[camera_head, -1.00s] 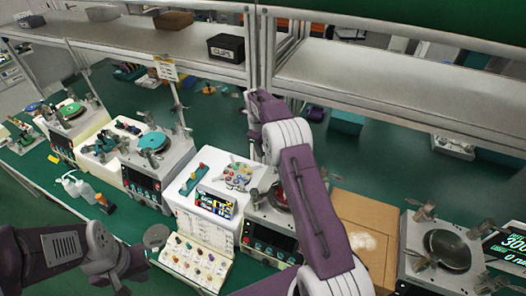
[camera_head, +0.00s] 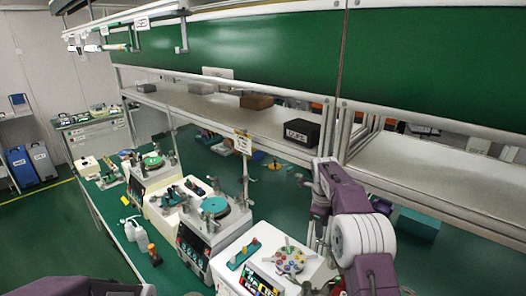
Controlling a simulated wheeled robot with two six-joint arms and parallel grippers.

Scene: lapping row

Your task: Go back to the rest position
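My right arm rises from the bottom right, purple with pale grey joints. Its far end, with the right gripper (camera_head: 320,205), is in front of the shelf edge and above the bench, just right of the white machine with the coloured pieces. The fingers are too small and partly hidden to tell open from shut, and I see nothing clearly held. Of my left arm only a purple link and a bit of grey show at the bottom left edge. The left gripper is out of view.
A lapping machine (camera_head: 205,232) with a teal plate and a white unit (camera_head: 262,262) with coloured pieces stand on the green bench. White bottles (camera_head: 137,232) stand at the left. A black box (camera_head: 301,132) sits on the long shelf (camera_head: 200,107) close to my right arm.

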